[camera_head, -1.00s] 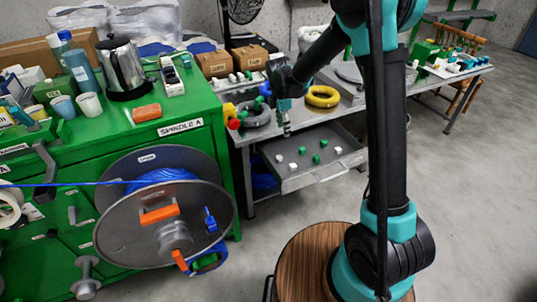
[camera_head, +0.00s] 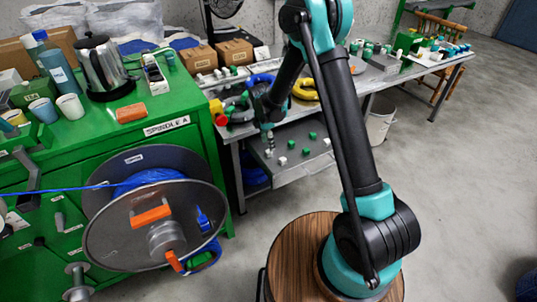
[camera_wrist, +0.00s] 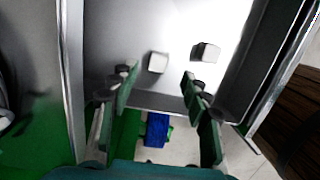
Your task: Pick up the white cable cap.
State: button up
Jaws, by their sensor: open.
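Several small white and green caps lie in the open grey drawer (camera_head: 300,170) under the workbench. In the wrist view, one white cable cap (camera_wrist: 158,62) sits on the drawer floor just beyond and between my fingertips. A second white cap (camera_wrist: 205,52) lies to its right, outside the fingers. My gripper (camera_wrist: 159,76) is open and empty, with both fingers apart. In the head view my gripper (camera_head: 268,142) hangs over the drawer's left part, near a white cap (camera_head: 282,160). Contact with the drawer floor cannot be told.
The drawer's metal wall (camera_wrist: 72,70) runs close left of my fingers. The workbench edge overhangs the drawer at the back. A green cabinet (camera_head: 190,145) with a cable spool (camera_head: 105,225) stands left. A round wooden stool (camera_head: 295,255) is in front.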

aim_at(268, 151)
jog(key=shift+w+d+f, duration=0.1)
jog(key=shift+w+f, duration=0.05)
jog(key=shift+f, duration=2.45)
jog(key=shift+c, duration=0.5)
jog(key=c, duration=0.8)
